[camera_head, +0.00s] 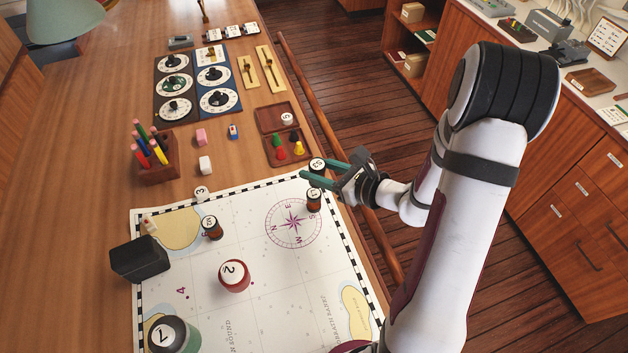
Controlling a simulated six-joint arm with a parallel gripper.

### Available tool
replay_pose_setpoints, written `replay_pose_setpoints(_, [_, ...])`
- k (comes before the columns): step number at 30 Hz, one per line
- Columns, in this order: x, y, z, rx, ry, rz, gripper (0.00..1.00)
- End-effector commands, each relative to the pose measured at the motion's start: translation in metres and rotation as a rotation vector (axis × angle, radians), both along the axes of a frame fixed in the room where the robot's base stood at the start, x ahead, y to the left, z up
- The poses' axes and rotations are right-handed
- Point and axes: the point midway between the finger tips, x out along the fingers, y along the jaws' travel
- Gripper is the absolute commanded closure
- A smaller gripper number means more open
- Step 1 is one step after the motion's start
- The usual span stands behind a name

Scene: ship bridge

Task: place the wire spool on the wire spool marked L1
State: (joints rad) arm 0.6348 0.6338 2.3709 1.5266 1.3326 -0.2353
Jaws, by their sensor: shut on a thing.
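My gripper (322,174) is at the right edge of the chart, its teal fingers pointing left. It is shut on a small wire spool with a white marked top (317,164); the fingers hide most of its body. A second spool, brown with a white top (314,201), stands upright on the chart just below the held one in the picture. Its mark looks like L1 but is small and partly hidden by the gripper. Whether the two touch, I cannot tell. Another dark brown spool with a white marked top (211,228) stands upright farther left on the chart.
The chart (262,270) also bears a black box (140,259), a red piece marked 2 (234,276) and a large green piece (174,335). A wooden tray with coloured pawns (283,146) and a pen holder (155,163) stand beyond. A wooden rail edges the table.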

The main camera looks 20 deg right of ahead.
Motion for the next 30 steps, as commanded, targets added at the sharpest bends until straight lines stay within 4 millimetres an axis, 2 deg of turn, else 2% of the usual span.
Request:
replay_pose_setpoints(3, [0.005,0.007,-0.015,0.002,0.003,0.000,1.00])
replay_pose_setpoints(6, [0.005,0.007,-0.036,0.003,0.005,-0.002,1.00])
replay_pose_setpoints(8, [0.005,0.007,-0.043,0.001,0.003,-0.002,1.00])
replay_pose_setpoints(19, [0.005,0.006,-0.049,0.000,0.000,-0.001,1.00])
replay_pose_setpoints(20, [0.005,0.006,-0.049,0.000,0.000,-0.001,0.53])
replay_pose_setpoints(21, [0.005,0.006,-0.048,0.000,0.000,-0.001,0.45])
replay_pose_setpoints(24, [0.005,0.006,-0.048,0.000,0.000,-0.001,0.28])
replay_pose_setpoints(30, [0.005,0.006,-0.048,0.000,0.000,-0.001,0.26])
